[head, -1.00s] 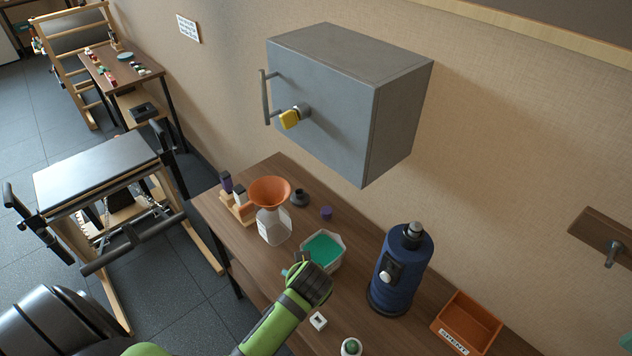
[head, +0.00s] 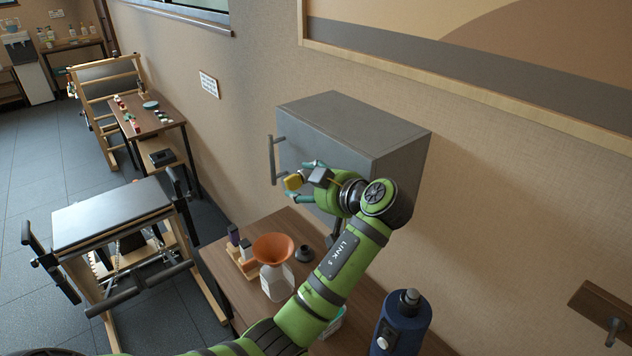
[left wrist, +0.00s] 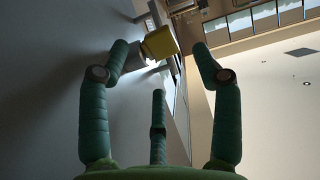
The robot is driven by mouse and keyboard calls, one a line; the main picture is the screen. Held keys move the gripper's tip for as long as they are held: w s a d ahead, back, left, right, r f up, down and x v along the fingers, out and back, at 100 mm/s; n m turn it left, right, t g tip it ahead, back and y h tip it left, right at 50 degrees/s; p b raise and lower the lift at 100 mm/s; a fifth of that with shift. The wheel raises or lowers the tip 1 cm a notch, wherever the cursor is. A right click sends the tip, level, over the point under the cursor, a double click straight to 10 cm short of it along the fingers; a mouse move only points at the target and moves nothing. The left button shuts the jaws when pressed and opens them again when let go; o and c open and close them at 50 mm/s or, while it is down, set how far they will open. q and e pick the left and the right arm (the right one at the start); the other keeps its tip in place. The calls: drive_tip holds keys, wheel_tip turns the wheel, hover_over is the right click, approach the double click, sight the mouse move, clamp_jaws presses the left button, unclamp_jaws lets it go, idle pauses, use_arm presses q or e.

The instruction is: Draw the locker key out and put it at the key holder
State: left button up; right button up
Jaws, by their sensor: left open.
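The locker key has a yellow head (head: 293,182) and sits at the front of the grey wall locker (head: 350,122), whose door is shut. Its yellow head also shows in the left wrist view (left wrist: 160,42). My left gripper (head: 299,180) is open at the locker front, with its fingers above and below the key head. In the left wrist view the fingers (left wrist: 163,55) stand apart around the key, and contact cannot be told. A wooden wall plate with a metal peg (head: 606,312), perhaps the key holder, is at the lower right. My right gripper is not in view.
A bar handle (head: 273,160) stands out beside the key. Below the locker, a wooden table (head: 235,278) carries an orange funnel on a bottle (head: 273,252) and a blue flask (head: 400,325). The wall between locker and peg plate is clear.

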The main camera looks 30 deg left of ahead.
sight(290, 184)
use_arm(q)
drive_tip(key=p+x, duration=0.1)
drive_tip(key=x, duration=0.2)
drive_tip(key=shift+a, duration=0.35)
drive_tip(key=shift+w+a+f+p, duration=0.15)
drive_tip(key=shift+a+f+p, duration=0.1)
drive_tip(key=shift+p, duration=0.1)
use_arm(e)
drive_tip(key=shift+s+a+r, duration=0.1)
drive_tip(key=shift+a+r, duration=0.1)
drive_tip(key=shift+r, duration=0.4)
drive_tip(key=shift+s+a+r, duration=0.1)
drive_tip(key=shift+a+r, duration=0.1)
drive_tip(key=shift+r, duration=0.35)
use_arm(q)
drive_tip(key=shift+d, duration=0.1)
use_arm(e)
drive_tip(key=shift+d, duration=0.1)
use_arm(q)
drive_tip(key=shift+c, duration=1.2)
clamp_jaws()
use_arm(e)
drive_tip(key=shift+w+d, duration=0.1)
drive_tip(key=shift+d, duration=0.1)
use_arm(q)
drive_tip(key=shift+s+a, duration=0.2)
drive_tip(key=shift+s, duration=0.15)
drive_tip(key=shift+s+a, duration=0.1)
drive_tip(key=shift+s, duration=0.1)
